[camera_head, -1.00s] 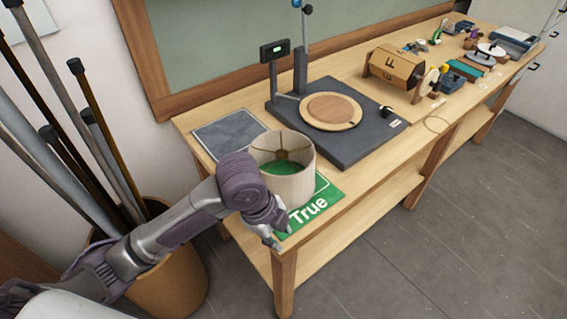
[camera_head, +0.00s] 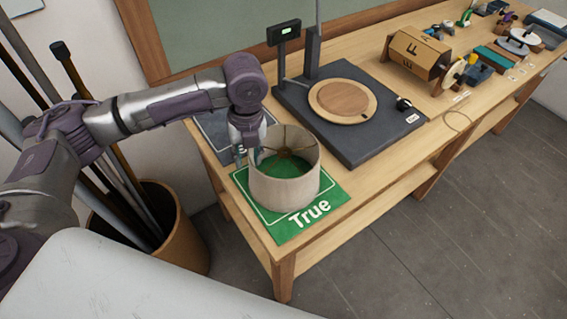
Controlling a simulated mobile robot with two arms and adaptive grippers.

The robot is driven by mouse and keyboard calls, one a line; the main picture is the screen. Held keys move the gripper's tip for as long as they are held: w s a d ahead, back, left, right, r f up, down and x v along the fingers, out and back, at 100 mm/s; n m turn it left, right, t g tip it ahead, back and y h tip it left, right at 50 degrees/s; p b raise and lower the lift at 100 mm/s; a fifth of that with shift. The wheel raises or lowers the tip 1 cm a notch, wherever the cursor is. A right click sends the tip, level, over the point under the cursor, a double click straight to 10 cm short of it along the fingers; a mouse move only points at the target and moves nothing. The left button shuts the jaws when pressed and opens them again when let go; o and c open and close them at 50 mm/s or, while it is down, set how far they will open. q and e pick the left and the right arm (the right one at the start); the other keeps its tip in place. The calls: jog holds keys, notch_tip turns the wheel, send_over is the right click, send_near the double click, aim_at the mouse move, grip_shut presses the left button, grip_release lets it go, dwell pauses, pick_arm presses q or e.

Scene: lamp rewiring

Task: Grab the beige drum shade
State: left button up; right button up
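The beige drum shade (camera_head: 285,187) stands upright on the green mat marked "True" (camera_head: 330,193) at the near left end of the workbench. Its top is open and shows a dark fitting inside. My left gripper (camera_head: 249,160) points down at the shade's left rear rim. Its fingers look parted, with one outside the shade on the left and the other close to the rim. I cannot tell whether they touch the rim. My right gripper is not in view.
A dark base with a round wooden turntable (camera_head: 342,101) stands behind and right of the shade. A grey pad (camera_head: 212,124) lies behind it, partly under my arm. A wooden drum (camera_head: 415,54) and several small items sit farther right. A bin of poles (camera_head: 183,240) stands left of the bench.

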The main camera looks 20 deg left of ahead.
aim_at(250, 171)
pick_arm(q)
jog(key=shift+w+f, duration=0.25)
jog(key=shift+f, duration=0.25)
jog(key=shift+w+f, duration=0.2)
jog(key=shift+f, duration=0.3)
jog(key=shift+w+f+p, duration=0.1)
jog(key=shift+f+p, duration=0.45)
jog(key=shift+f, duration=0.25)
notch_tip(250, 171, down, 2)
jog(key=shift+a+f+p, duration=0.15)
jog(key=shift+f+p, duration=0.05)
jog(key=shift+p, duration=0.15)
jog(key=shift+f, duration=0.6)
grip_shut()
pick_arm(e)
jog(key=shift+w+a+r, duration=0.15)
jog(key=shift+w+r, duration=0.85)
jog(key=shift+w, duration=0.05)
